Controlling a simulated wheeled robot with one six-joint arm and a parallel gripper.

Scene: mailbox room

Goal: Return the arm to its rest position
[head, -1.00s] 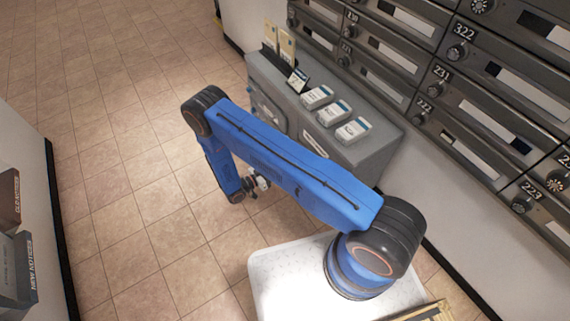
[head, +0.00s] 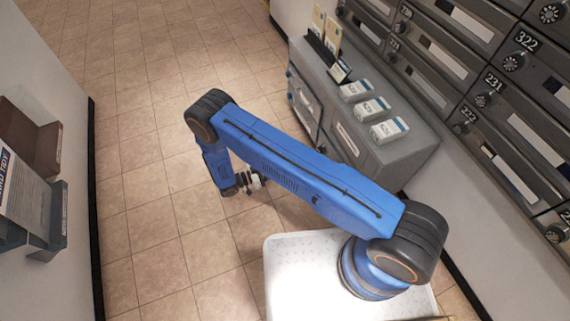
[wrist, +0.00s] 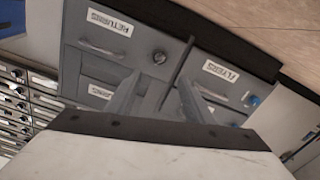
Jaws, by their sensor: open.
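My arm (head: 300,172) reaches out from the white base top, bends at a dark elbow at the upper left and folds down over the floor. My gripper (wrist: 158,95) shows two grey fingers spread apart in the wrist view, with nothing between them. In the head view the arm hides most of it. Beyond the fingers, the wrist view shows the grey cabinet front (wrist: 135,62), tilted, with drawers labelled RETURNS and FLYERS. The fingers look clear of it, though the exact distance cannot be told.
The grey cabinet (head: 385,160) stands right of the arm, with several white card boxes (head: 372,108) on top. Numbered mailboxes (head: 500,100) line the right wall. A wall rack (head: 30,190) is at the left. Tiled floor (head: 150,130) is open ahead and left.

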